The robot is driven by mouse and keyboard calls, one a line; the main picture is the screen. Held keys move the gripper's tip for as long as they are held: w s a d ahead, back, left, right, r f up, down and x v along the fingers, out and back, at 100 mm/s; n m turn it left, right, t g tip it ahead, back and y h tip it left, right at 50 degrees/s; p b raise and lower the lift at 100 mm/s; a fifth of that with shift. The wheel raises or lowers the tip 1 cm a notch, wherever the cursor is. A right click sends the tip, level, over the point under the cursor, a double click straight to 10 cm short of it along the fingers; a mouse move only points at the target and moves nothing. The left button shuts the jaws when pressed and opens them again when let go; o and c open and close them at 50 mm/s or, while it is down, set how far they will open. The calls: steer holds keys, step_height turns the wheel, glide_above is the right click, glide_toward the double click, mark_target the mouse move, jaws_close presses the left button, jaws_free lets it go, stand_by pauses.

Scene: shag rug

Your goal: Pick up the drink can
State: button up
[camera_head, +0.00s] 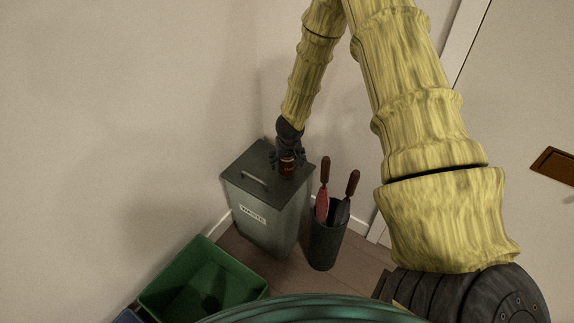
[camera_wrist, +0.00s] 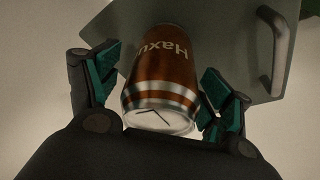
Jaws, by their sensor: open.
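The drink can (camera_wrist: 162,72) is reddish brown with silver ends and the letters "Haxu". It stands on the lid of the grey waste bin (camera_head: 232,183). In the head view the can (camera_head: 287,168) shows small, just below my gripper (camera_head: 288,158). In the wrist view my gripper (camera_wrist: 160,98) is open, with one teal-padded finger on each side of the can. A small gap seems to show on both sides; whether a pad touches the can is hard to tell.
The bin lid has a metal handle (camera_head: 253,181), also seen right of the can in the wrist view (camera_wrist: 272,50). An umbrella stand (camera_head: 326,246) with two umbrellas is right of the bin. A green crate (camera_head: 240,287) is front left. Walls stand close behind.

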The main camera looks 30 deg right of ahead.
steer(key=shift+x, duration=0.95)
steer(key=c, duration=0.9)
steer(key=shift+c, duration=0.2)
